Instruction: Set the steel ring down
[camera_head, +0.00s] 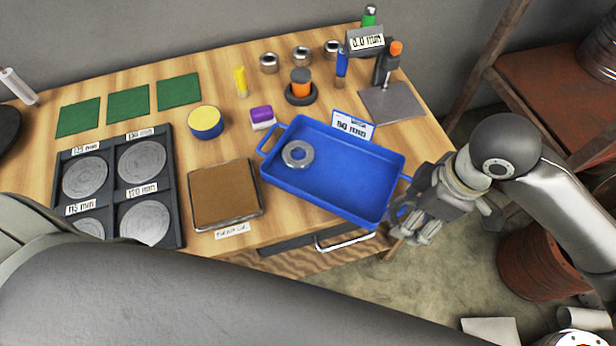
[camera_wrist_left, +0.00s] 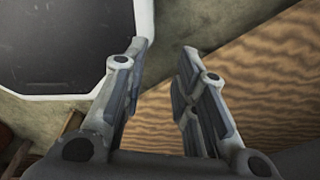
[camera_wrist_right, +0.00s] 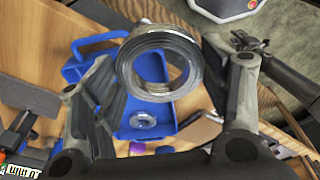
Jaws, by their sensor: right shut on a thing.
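My right gripper (camera_wrist_right: 160,65) is shut on a steel ring (camera_wrist_right: 125,66), with a finger on each side of it. In the head view the right gripper (camera_head: 415,215) is at the right end of the blue tray (camera_head: 340,210), and I cannot make out the held ring there. Another steel ring (camera_head: 298,153) lies flat in the left part of the tray; it also shows in the right wrist view (camera_wrist_right: 143,120). My left gripper (camera_wrist_left: 163,80) is open and empty, with its fingers apart; it is not visible in the head view.
A "50 mm" label (camera_head: 352,127) stands behind the tray. A brown pad (camera_head: 224,194) and a dark rack with discs (camera_head: 117,185) lie to its left. Behind are an orange-topped item (camera_head: 301,82), several small metal pieces and a gauge (camera_head: 365,40). The tray's middle and right are clear.

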